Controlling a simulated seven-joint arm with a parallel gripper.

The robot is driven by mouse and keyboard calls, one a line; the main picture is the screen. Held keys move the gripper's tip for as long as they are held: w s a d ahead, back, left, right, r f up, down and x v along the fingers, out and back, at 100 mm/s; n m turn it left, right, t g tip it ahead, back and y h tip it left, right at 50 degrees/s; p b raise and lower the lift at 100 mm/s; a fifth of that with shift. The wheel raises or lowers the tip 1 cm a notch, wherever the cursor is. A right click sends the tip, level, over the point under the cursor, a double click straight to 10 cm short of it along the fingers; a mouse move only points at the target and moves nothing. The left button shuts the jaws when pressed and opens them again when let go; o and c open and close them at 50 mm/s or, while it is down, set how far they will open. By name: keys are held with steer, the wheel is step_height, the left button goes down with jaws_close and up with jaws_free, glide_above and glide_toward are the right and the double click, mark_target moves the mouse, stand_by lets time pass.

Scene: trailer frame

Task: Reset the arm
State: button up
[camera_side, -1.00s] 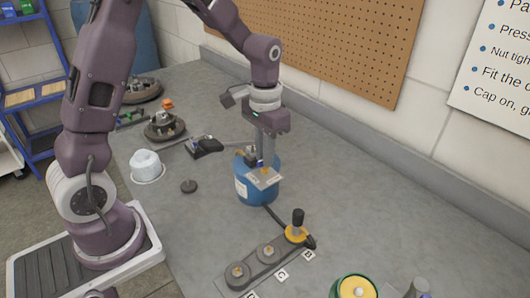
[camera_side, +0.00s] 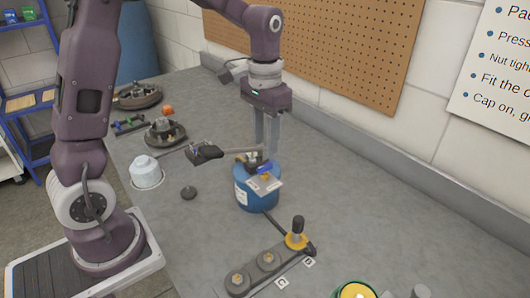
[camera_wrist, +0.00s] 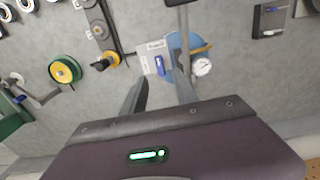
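My gripper (camera_side: 266,148) points down above the blue canister (camera_side: 243,195) on the grey bench. Its two grey fingers stand apart with nothing visible between them, and the gap also shows in the wrist view (camera_wrist: 160,95). The fingertips are close above or behind the canister's top; whether they touch anything there I cannot tell. In the wrist view the canister (camera_wrist: 176,42) and the white tag (camera_wrist: 153,57) lie beyond the fingers, beside a round white gauge (camera_wrist: 202,67).
A grey bar with knobs (camera_side: 265,264) and a black-handled yellow piece (camera_side: 297,235) lies in front of the canister. A black tool (camera_side: 205,153), white jar (camera_side: 146,171) and dark hub (camera_side: 165,132) are to the left.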

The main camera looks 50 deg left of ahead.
steer(key=shift+r, duration=0.45)
steer(key=s+d+r+t, duration=0.2)
steer(key=s+r, duration=0.1)
steer(key=s, duration=0.7)
steer(key=s+d+r+t, duration=0.2)
steer(key=s+r+t, duration=0.1)
steer(key=s, duration=0.8)
steer(key=shift+d+r+t, duration=0.3)
steer(key=shift+d+r, duration=0.1)
steer(key=shift+r, duration=0.25)
